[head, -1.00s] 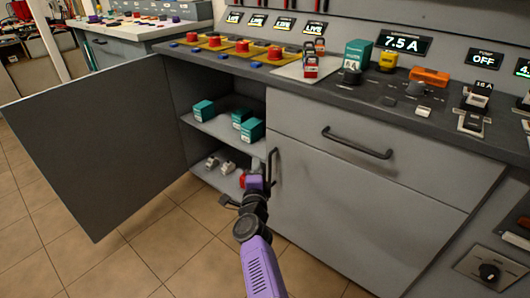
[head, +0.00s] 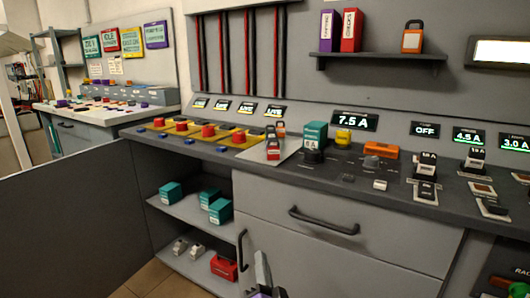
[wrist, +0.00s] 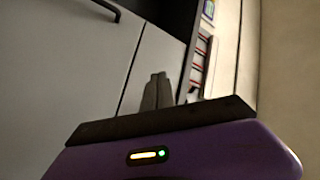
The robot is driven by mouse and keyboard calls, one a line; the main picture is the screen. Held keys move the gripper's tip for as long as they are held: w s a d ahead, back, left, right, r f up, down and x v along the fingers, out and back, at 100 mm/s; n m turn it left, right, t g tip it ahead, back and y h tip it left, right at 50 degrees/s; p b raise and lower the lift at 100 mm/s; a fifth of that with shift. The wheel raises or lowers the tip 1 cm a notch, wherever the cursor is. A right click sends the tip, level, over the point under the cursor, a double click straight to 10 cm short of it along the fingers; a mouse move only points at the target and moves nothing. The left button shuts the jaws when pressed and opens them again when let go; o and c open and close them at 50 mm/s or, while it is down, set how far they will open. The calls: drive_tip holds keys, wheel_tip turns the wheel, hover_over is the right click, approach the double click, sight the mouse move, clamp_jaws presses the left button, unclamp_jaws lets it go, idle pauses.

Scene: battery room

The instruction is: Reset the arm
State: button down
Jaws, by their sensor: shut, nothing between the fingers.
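My gripper (head: 262,272) shows at the bottom edge of the head view, in front of the grey cabinet front, just right of the open compartment. Only its dark fingers and a bit of purple body show; the rest of my arm is below the picture. In the wrist view the two dark fingers (wrist: 157,91) stand together, shut and empty, above the purple housing (wrist: 190,155). Nothing is seen touching them.
The cabinet door (head: 70,220) stands open at left. Teal boxes (head: 220,211) sit on its shelf (head: 190,212); a red case (head: 223,266) lies below. The drawer handle (head: 323,222) projects near my gripper. The counter (head: 350,168) carries switches and breakers.

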drive_tip(key=s+d+f+n, duration=0.3)
drive_tip(key=s+d+n, duration=0.1)
drive_tip(key=s+d, duration=0.5)
drive_tip(key=s+d+n+g+h, duration=0.15)
drive_tip(key=s+d, duration=0.25)
drive_tip(key=s, duration=1)
drive_tip(key=s+d+n+g+h, duration=0.15)
drive_tip(key=s+d, duration=0.25)
drive_tip(key=s, duration=1.1)
drive_tip(key=s+d+n+g, duration=0.1)
drive_tip(key=s+d+g, duration=0.25)
drive_tip(key=s, duration=1.05)
wheel_tip(320, 180, up, 25)
drive_tip(key=p, duration=2.4)
drive_tip(key=shift+d+r+t+p, duration=0.15)
drive_tip(key=shift+d+t+p, duration=0.05)
drive_tip(key=shift+t+p, duration=0.15)
drive_tip(key=shift+a, duration=0.1)
